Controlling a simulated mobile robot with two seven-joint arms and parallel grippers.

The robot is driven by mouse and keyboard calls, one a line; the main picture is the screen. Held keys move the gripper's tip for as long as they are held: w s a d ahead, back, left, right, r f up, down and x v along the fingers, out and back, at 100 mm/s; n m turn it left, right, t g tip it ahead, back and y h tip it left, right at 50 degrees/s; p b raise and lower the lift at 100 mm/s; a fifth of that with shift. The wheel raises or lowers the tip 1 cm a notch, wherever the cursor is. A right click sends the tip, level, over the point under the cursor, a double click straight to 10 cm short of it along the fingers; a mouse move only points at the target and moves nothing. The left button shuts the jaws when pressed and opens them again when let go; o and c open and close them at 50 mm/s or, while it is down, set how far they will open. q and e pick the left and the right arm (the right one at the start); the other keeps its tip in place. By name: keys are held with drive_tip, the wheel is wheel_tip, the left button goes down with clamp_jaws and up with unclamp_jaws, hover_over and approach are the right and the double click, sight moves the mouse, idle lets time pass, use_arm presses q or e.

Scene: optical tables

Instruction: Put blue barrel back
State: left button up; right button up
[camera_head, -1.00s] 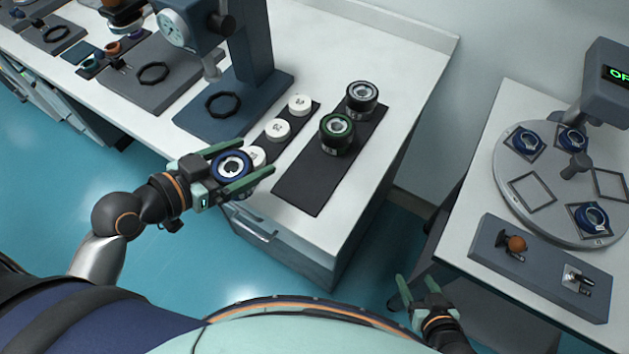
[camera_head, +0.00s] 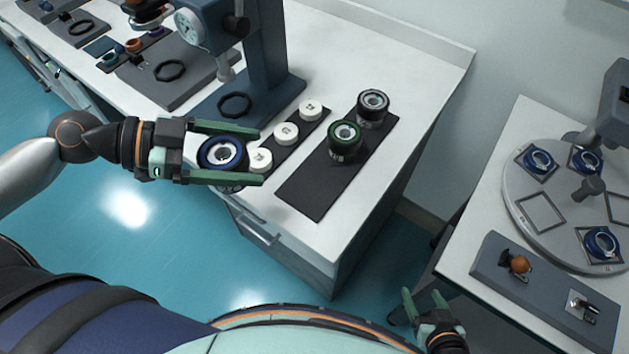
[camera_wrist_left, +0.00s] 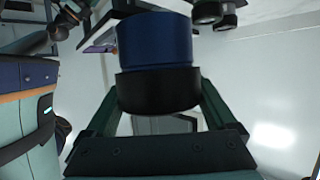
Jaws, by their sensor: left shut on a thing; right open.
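The blue barrel (camera_head: 223,153) is a short dark cylinder with a blue ring and a pale centre. My left gripper (camera_head: 226,156) is shut on it and holds it upright beside the table's left front edge. The barrel's blue and black side fills the middle of the left wrist view (camera_wrist_left: 156,60). A dark mat (camera_head: 309,194) on the table carries a green-ringed barrel (camera_head: 344,139) and a grey-ringed barrel (camera_head: 372,105); its near end is bare. My right gripper (camera_head: 423,305) is open and empty, low beside the right-hand table.
White caps (camera_head: 287,133) stand in a row on a narrow dark strip, close to the held barrel. A blue-grey press stand (camera_head: 268,50) rises behind. On the right-hand table, a round turntable (camera_head: 520,190) carries blue-ringed parts.

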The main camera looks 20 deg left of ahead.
use_arm(q)
drive_tip(key=w+d+f, duration=0.6)
drive_tip(key=d, duration=0.1)
drive_tip(key=w+d+f, duration=0.3)
drive_tip(key=shift+d+f, duration=0.15)
drive_tip(key=shift+f, duration=0.1)
wheel_tip(320, 180, down, 3)
drive_tip(key=shift+f, duration=0.2)
drive_tip(key=shift+f, duration=0.1)
idle(0.4)
